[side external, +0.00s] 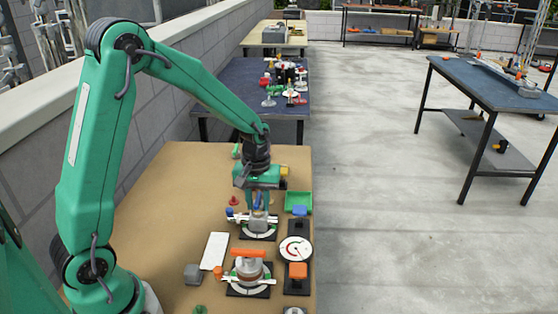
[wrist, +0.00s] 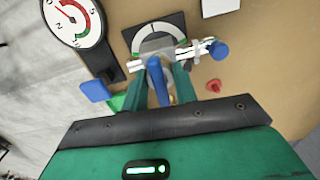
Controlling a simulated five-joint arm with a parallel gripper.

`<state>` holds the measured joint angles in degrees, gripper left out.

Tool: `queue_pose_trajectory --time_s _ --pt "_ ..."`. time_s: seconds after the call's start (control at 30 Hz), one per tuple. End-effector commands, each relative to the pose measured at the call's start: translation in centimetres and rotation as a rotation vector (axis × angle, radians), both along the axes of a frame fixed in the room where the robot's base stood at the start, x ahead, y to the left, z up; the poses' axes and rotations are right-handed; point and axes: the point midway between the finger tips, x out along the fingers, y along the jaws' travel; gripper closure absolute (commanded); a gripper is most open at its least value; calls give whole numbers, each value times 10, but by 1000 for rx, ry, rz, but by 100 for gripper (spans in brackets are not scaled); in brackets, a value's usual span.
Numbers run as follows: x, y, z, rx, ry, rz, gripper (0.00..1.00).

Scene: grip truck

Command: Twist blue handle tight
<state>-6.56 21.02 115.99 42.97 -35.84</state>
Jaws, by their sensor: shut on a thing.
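The blue handle (wrist: 158,84) stands up between the two green fingers of my gripper (wrist: 162,76) in the wrist view. It also shows as a small blue piece (side external: 258,200) in the side view. My gripper (side external: 259,203) points down over the handle and is shut on it. Below it is a grey fixture on a round white dial plate with a dark base (wrist: 152,36). A silver cross bar (wrist: 186,54) with a blue knob (wrist: 219,50) at its end runs beside the handle. The fingers hide part of the handle and fixture.
A white gauge with a red needle (side external: 295,248) stands nearby, with a blue block (side external: 299,210) and green tray (side external: 304,199) beyond. A second fixture with an orange handle (side external: 248,253) is nearer the camera. A white plate (side external: 214,250) and red cone (side external: 234,201) lie at left.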

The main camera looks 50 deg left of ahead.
Motion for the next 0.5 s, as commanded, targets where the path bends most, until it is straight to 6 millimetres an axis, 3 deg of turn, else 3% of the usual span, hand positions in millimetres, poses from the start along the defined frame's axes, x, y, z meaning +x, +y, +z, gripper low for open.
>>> queue_pose_trajectory --time_s 0.23,0.5 --pt "0 0 -1 0 1 -135 92" --pt "0 0 -1 0 1 -167 92"
